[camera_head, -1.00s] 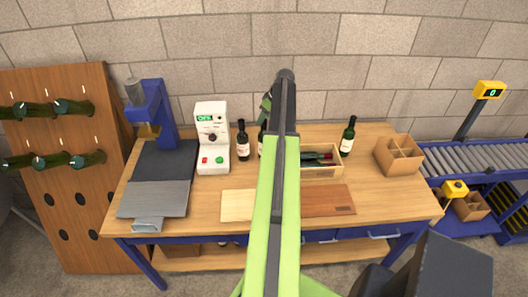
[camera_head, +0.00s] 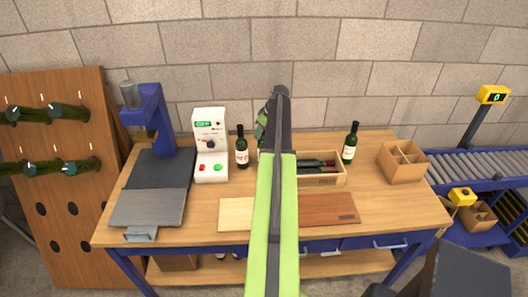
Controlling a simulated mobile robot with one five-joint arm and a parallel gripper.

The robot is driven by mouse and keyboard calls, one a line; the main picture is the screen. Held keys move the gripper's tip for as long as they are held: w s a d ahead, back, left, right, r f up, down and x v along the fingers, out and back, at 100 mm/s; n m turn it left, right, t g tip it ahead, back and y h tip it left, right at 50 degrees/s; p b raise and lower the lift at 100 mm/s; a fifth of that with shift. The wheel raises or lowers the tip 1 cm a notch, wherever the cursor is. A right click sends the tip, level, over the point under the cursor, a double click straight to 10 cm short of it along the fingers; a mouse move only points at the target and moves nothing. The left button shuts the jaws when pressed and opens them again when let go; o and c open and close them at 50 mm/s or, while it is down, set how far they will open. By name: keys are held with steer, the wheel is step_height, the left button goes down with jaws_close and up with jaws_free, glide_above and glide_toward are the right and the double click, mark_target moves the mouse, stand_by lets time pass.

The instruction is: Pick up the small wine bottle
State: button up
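Small dark wine bottles stand on the wooden bench (camera_head: 190,231). One upright bottle (camera_head: 242,150) with a pale label is just right of the white machine. Another upright green bottle (camera_head: 350,145) stands at the back right, behind the wooden box. Bottles (camera_head: 318,163) lie in the wooden box (camera_head: 330,182). I cannot tell which bottle the task means. My green and black arm rises through the middle of the view and hides the box's left part. My gripper is at the arm's far end, hidden behind it, so its fingers do not show. A green shape shows beside the arm's tip.
A white machine (camera_head: 210,146) and a blue press (camera_head: 158,120) stand at the bench's left. A cardboard divider box (camera_head: 403,165) is at the right end. Light (camera_head: 236,214) and reddish boards (camera_head: 330,209) lie in front. A bottle rack (camera_head: 70,215) is left, a roller conveyor (camera_head: 475,165) right.

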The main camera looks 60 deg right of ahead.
jaws_close()
stand_by(1.1)
